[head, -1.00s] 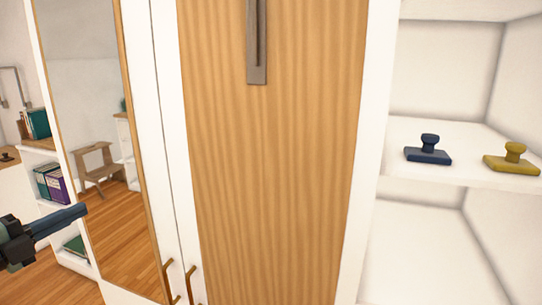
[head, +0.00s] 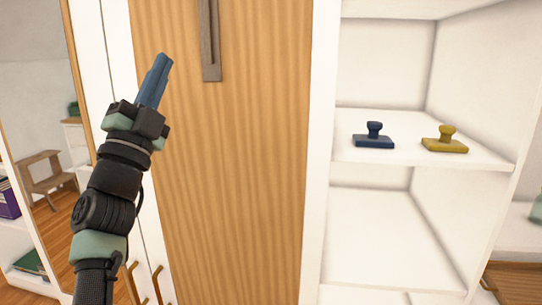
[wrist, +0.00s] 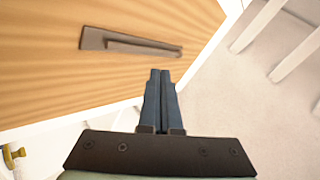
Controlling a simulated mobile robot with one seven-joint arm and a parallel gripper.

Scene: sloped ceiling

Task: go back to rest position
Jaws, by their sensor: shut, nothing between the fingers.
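My gripper (head: 161,62) is raised in front of the wooden wardrobe door (head: 245,180), fingers pointing up and slightly right. Its two blue fingers are shut with nothing between them. In the wrist view my gripper (wrist: 161,75) also shows with the fingers side by side, below the door's long grey handle (wrist: 130,44). That handle (head: 209,45) also shows in the head view, right of the fingertips. I cannot tell the gap between gripper and door.
An open white shelf (head: 400,155) on the right carries a dark blue stamp (head: 373,138) and a yellow stamp (head: 445,141). The compartment below looks empty. A mirror at left reflects a wooden step stool (head: 42,175).

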